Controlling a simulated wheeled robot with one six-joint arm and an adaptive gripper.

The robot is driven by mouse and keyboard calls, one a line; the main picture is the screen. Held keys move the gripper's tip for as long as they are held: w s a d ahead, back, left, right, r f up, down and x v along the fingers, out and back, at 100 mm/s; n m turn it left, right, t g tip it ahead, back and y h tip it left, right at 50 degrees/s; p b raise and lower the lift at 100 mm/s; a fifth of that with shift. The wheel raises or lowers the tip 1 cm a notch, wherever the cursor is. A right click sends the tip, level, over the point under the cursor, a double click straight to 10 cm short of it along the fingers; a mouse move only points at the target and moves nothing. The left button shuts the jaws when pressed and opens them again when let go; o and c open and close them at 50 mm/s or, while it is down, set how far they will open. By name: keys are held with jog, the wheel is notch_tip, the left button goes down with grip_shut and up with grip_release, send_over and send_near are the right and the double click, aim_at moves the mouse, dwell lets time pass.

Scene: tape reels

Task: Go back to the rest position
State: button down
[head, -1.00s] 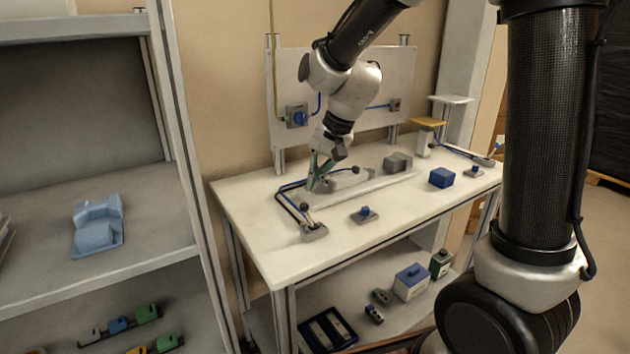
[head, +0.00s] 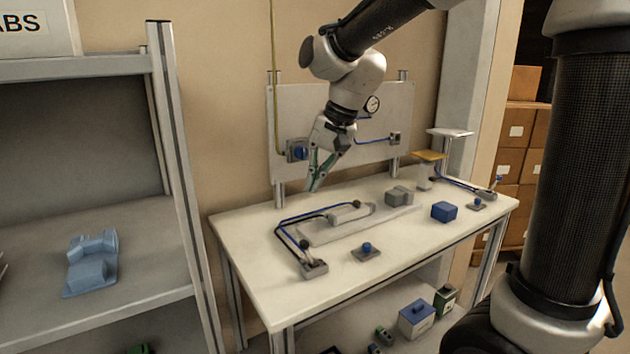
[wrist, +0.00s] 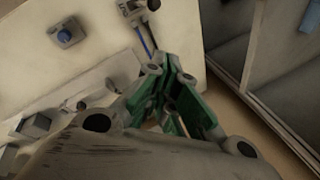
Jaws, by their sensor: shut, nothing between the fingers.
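My gripper (head: 313,188) has green-padded fingers and is shut with nothing in it. In the head view it hangs in the air above the back left part of the white table (head: 250,245), apart from the things on it. In the wrist view the green fingers (wrist: 178,125) come together near the middle, with the table top (wrist: 110,30) behind them. My arm reaches in from the top of the head view, its wrist bent downward.
A grey fixture with blue cables (head: 315,268) and a long plate lie below my gripper. A blue knob block (head: 366,251), a blue box (head: 444,211) and a grey block (head: 399,196) sit to the right. A shelf (head: 110,310) stands left; an upright panel (head: 350,100) stands behind.

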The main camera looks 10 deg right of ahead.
jog(key=s+d+n+t+h, duration=0.2)
jog(key=s+d+n+h, duration=0.1)
jog(key=s+d, duration=1.7)
jog(key=shift+s+d+f+n, duration=0.15)
jog(key=shift+s+n, duration=0.45)
